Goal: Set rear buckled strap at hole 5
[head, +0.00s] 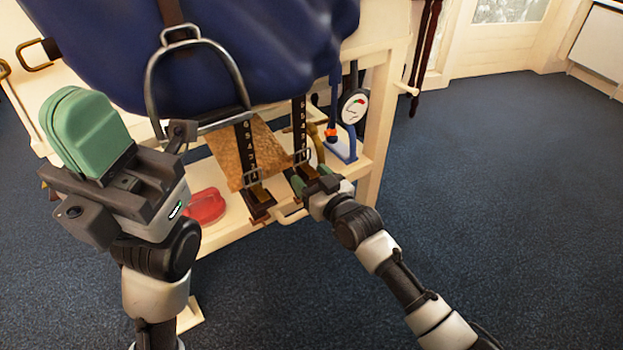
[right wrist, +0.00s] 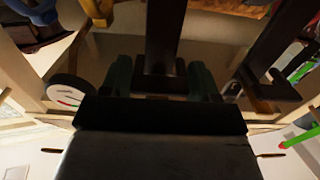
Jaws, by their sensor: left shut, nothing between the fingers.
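Two dark straps with numbered holes hang below the blue saddle pad: a left one (head: 246,148) and a right one (head: 300,125). A metal buckle (head: 252,181) sits low on the left strap, and another (head: 303,156) on the right strap. The hole in use on each is too small to read. My left gripper (head: 80,115), with green fingers, is shut and empty, raised left of the stirrup. My right gripper (head: 309,177) is at the lower end of the right strap. In the right wrist view its green fingers (right wrist: 160,80) flank a dark strap (right wrist: 163,35); contact is unclear.
A metal stirrup (head: 190,85) hangs in front of the blue pad (head: 240,50). The cream stand's shelf (head: 235,232) holds a red item (head: 206,206). A tan panel (head: 228,160) is behind the left strap. A round gauge (head: 353,107) is at right. Floor at right is clear.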

